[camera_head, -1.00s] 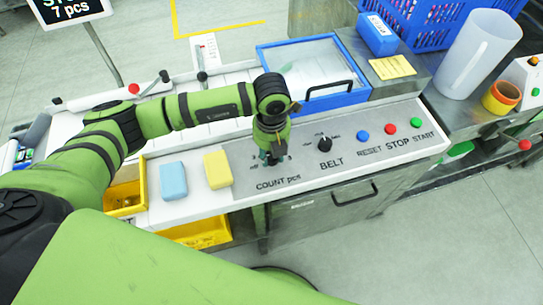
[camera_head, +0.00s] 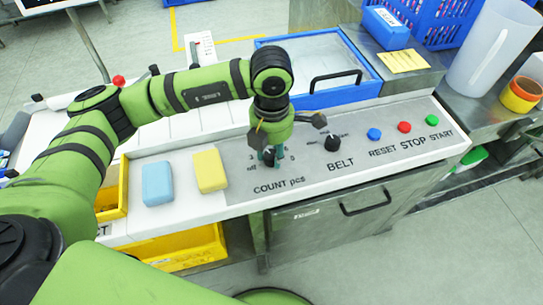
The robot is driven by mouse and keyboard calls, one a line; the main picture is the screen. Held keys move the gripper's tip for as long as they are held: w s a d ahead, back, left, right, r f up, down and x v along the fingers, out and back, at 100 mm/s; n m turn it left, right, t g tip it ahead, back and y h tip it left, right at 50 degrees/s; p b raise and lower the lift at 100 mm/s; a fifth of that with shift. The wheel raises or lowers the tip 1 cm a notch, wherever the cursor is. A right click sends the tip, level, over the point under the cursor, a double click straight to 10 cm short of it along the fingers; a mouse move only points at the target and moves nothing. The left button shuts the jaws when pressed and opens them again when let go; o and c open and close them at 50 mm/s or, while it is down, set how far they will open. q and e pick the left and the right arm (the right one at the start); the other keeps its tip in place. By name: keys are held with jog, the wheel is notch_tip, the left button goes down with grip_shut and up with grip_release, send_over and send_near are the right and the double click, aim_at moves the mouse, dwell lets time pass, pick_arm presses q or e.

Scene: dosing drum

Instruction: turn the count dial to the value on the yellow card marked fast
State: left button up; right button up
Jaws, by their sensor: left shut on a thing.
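The count dial (camera_head: 268,157) is a small dark knob above the "COUNT pcs" label on the grey control panel. My left gripper (camera_head: 269,156) points down over it and is shut on it, covering most of the dial. Parts of the scale, with "3" and "off" at its left, show around the fingers. A yellow card (camera_head: 402,60) with small writing lies on the metal top at the back right; its text is too small to read. My right gripper is not in view.
The black belt dial (camera_head: 332,143) and the blue (camera_head: 374,134), red (camera_head: 404,127) and green (camera_head: 432,120) buttons are to the right. A blue block (camera_head: 158,183) and a yellow block (camera_head: 210,171) lie left. A blue-framed lid (camera_head: 318,75) stands behind.

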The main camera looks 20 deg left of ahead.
aim_at(271, 155)
pick_arm(q)
jog(key=shift+f+m+b, duration=0.1)
jog(key=shift+m+b, duration=0.3)
jog(key=o, duration=1.1)
jog(key=shift+o, duration=0.2)
notch_tip(271, 155, up, 12)
